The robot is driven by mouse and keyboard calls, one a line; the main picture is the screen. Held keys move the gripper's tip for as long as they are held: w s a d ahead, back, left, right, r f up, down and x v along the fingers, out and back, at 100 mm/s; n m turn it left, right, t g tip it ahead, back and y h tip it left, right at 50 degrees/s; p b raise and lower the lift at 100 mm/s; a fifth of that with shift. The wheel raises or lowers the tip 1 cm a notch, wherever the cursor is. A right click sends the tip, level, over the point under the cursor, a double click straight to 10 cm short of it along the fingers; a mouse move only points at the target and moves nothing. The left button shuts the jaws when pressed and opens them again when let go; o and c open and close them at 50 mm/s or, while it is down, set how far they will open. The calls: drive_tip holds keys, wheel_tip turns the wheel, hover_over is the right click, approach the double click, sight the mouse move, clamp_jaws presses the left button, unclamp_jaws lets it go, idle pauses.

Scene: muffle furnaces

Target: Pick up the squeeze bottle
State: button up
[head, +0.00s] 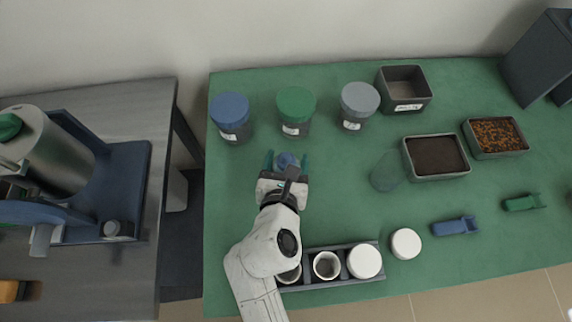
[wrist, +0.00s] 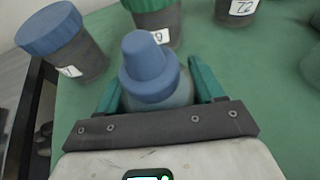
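The squeeze bottle (wrist: 150,75) has a blue cap with a nozzle and a grey-blue body. In the head view it shows as a small blue shape (head: 286,160) on the green table, just beyond my gripper's palm. My gripper (head: 286,158) has green fingers, spread with one on each side of the bottle. In the wrist view my gripper (wrist: 155,82) looks open around the bottle, with small gaps seen beside it. The bottle's lower part is hidden by the gripper's dark front plate.
Jars with blue (head: 230,108), green (head: 296,103) and grey (head: 360,98) lids stand behind the bottle. A dark green object (head: 386,172) is to the right. A rack (head: 310,283) with white cups sits near the front edge. Filled trays (head: 437,176) stand further right.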

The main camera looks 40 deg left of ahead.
sight(288, 155)
drive_tip(key=c, duration=1.2)
clamp_jaws()
drive_tip(key=shift+r, duration=0.15)
drive_tip(key=shift+r, duration=0.5)
wheel_tip(288, 155, up, 3)
drive_tip(key=shift+d+f+p, duration=0.1)
drive_tip(key=shift+f+p, duration=0.1)
drive_tip(key=shift+p, duration=0.3)
drive_tip(key=s+d+r+p, duration=0.1)
drive_tip(key=s+d+r, duration=0.2)
drive_tip(key=d+r, duration=0.6)
drive_tip(key=d, duration=0.4)
drive_tip(key=shift+d+p, duration=0.25)
drive_tip(key=shift+p, duration=0.05)
drive_tip(key=shift+s+r, duration=0.1)
